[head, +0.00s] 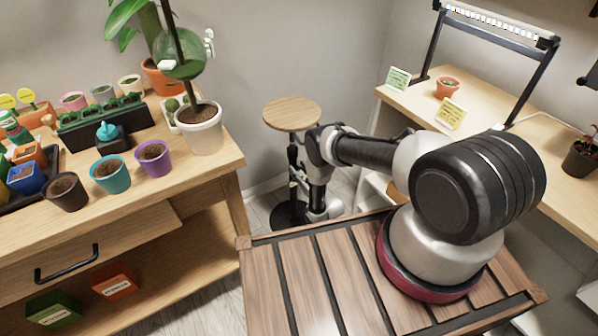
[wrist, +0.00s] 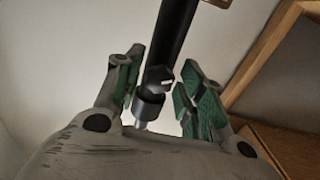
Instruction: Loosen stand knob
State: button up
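The stand has a round wooden top (head: 292,113) on a dark upright post and a black round base (head: 289,214); it stands on the floor between the two benches. In the wrist view its black post (wrist: 176,35) ends in a collar (wrist: 149,105) with a thin silver rod below. A small dark knob (wrist: 161,77) with a pale edge shows at the collar. My gripper (wrist: 158,90) is open, with one green-padded finger on each side of the knob and collar. Gaps show on both sides. In the head view my arm's wrist partly hides the post.
The left bench (head: 215,165) holds a tall plant in a white pot (head: 201,130) near its corner, close to the stand. The right bench (head: 480,115) holds a small terracotta pot (head: 448,88), cards and a lamp frame. A wooden edge (wrist: 262,55) shows at right in the wrist view.

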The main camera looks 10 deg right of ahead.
jog(key=c, duration=0.6)
